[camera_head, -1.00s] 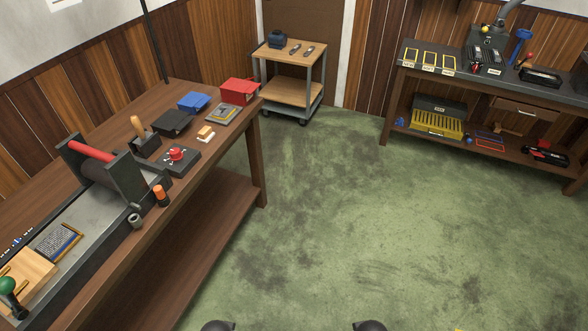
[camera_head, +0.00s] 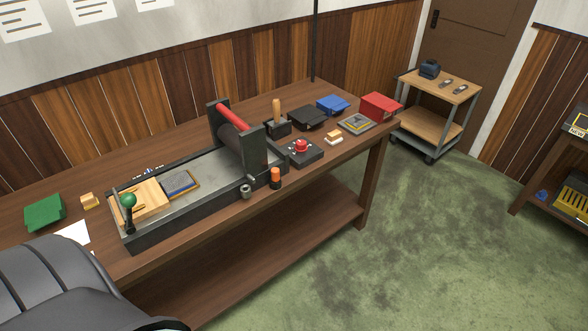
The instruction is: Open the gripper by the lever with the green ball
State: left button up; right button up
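The lever with the green ball (camera_head: 128,200) stands at the left end of a long grey press bed (camera_head: 205,190) on the wooden workbench. The ball tops a short dark lever beside a light wooden block (camera_head: 146,203). A plate of type (camera_head: 180,184) with a gold edge lies on the bed just right of the block. The black press frame with a red roller (camera_head: 232,118) stands across the bed's right part. Neither of my grippers shows in view.
A small cart (camera_head: 433,128) stands beyond. The green floor (camera_head: 420,250) is clear at right.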

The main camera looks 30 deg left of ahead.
aim_at(127, 200)
jog(key=u, duration=2.1)
